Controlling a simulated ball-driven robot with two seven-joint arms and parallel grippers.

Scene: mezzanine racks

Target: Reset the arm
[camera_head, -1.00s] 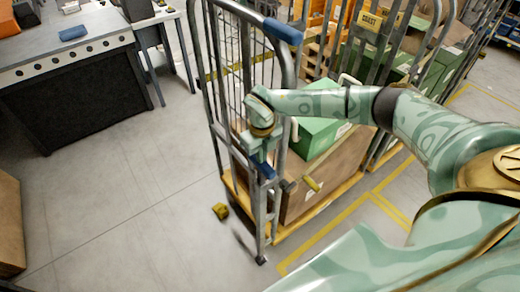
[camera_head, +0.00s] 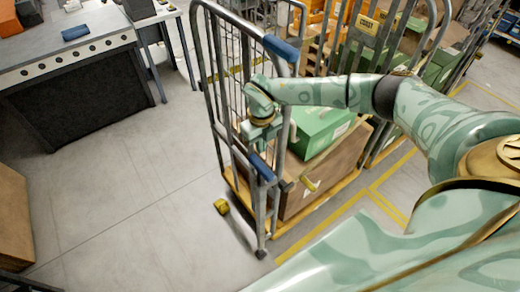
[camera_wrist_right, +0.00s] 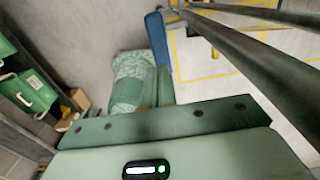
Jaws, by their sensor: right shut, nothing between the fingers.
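My right arm, pale green with darker patterns, reaches in from the right in the head view. Its gripper (camera_head: 262,136) points down at the near end of a grey roll cage (camera_head: 211,95), close to its upright bars. It is shut, with nothing held. The fingertips are hard to make out against the bars and the blue grips. In the right wrist view the green gripper housing fills the bottom, and a blue grip (camera_wrist_right: 158,45) and grey bars (camera_wrist_right: 255,62) of the cage are close by. My left gripper is not in view.
The cage carries a green crate (camera_head: 316,128) on a brown box (camera_head: 325,174). A grey workbench (camera_head: 75,45) stands at left, a brown box (camera_head: 12,220) at the lower left. The floor between is clear.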

